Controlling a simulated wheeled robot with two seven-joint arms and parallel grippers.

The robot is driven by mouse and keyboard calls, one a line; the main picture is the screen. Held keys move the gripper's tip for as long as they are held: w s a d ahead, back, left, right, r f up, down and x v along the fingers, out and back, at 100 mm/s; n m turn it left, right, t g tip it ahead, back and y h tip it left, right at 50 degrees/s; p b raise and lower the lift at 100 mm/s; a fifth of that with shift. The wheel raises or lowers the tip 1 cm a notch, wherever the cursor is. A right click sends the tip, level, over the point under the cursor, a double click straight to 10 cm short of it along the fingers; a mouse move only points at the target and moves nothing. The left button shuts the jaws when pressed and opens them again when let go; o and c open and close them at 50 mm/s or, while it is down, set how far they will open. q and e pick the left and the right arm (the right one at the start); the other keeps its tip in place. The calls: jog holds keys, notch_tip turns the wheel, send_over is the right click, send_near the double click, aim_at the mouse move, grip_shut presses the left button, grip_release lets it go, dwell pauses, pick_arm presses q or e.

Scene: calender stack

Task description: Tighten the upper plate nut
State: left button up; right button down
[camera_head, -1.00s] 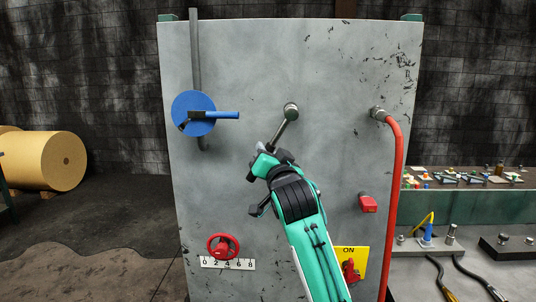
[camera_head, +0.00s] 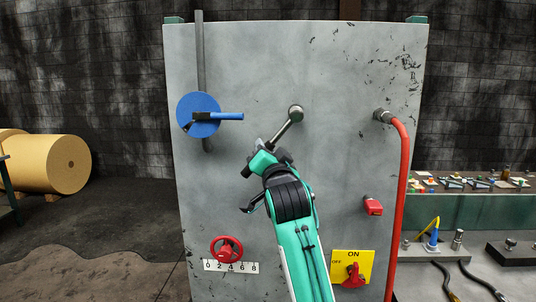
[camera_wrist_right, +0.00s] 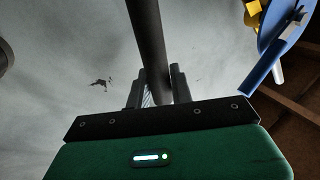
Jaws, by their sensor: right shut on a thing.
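A grey metal wrench (camera_head: 285,130) sits with its round head over the upper nut position on the grey plate (camera_head: 330,70). The nut itself is hidden under the head. The wrench handle slants down and left from the head. My right gripper (camera_head: 266,150) is shut on the lower end of this handle. In the right wrist view, the dark handle (camera_wrist_right: 148,40) runs up between the two fingers of my right gripper (camera_wrist_right: 158,90). My left gripper is not in view.
A blue disc with a handle (camera_head: 199,115) is on the plate at upper left. A red wheel (camera_head: 227,248) and scale are below. A red pipe (camera_head: 402,190), red knob (camera_head: 373,206) and yellow ON switch plate (camera_head: 340,262) are at right. A cluttered bench (camera_head: 470,210) stands farther right.

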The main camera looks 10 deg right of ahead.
jog(key=shift+a+r, duration=0.15)
jog(key=shift+a, duration=0.05)
dwell(0.3)
jog(key=shift+w+a+r+m+h, duration=0.1)
jog(key=shift+a+r+m+h, duration=0.25)
jog(key=shift+m, duration=0.35)
jog(key=shift+t+b, duration=0.3)
jog(key=shift+w+a+r+m+h, duration=0.1)
jog(key=shift+a+r+m+h, duration=0.15)
jog(key=shift+m, duration=0.35)
jog(key=shift+r, duration=0.1)
jog(key=shift+a+r+m+h, duration=0.3)
jog(key=shift+m+h, duration=0.1)
jog(key=shift+m, duration=0.3)
jog(key=shift+a+r, duration=0.1)
jog(key=shift+r, duration=0.05)
